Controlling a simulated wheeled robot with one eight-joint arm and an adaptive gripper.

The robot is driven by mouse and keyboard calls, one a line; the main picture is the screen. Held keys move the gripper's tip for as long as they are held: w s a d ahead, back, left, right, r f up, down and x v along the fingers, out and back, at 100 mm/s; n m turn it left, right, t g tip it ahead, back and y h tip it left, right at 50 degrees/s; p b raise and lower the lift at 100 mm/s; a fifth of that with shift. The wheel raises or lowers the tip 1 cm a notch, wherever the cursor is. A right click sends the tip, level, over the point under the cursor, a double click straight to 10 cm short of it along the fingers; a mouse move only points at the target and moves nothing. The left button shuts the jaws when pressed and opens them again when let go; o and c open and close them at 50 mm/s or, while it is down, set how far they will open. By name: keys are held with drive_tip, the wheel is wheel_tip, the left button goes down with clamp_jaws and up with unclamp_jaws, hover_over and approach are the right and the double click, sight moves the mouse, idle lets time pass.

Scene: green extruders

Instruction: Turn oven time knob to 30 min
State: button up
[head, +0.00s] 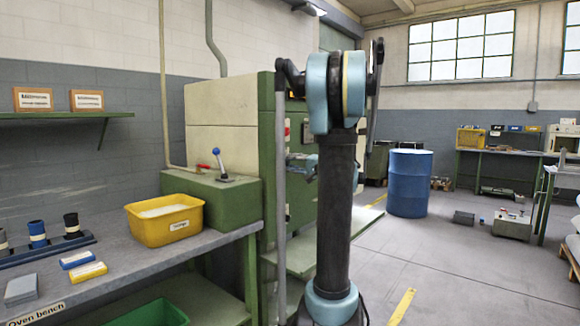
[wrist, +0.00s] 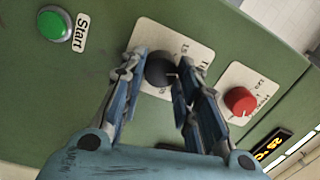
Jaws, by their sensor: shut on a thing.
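A black knob (wrist: 159,70) sits on a cream dial plate (wrist: 150,36) on the green oven panel (wrist: 100,100) in the wrist view. My gripper (wrist: 162,66) is shut on this knob, with one blue finger on each side. The fingers cover part of the plate, and its setting and label cannot be read clearly. A red knob (wrist: 241,101) on its own plate is to the right, apart from the fingers. In the head view, the oven cabinet (head: 228,115) stands behind my arm, which hides most of its control face and the black knob.
A green Start button (wrist: 54,25) is at upper left of the panel, and a lit display (wrist: 268,146) at lower right. A bench (head: 130,268) at left holds a yellow bin (head: 165,222). A blue drum (head: 410,185) stands at right with open floor around.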

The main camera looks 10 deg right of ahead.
drive_tip(key=shift+d+f+m, duration=0.1)
drive_tip(key=shift+m, duration=0.2)
drive_tip(key=o, duration=1.1)
drive_tip(key=shift+c, duration=0.2)
drive_tip(key=v, duration=1.2)
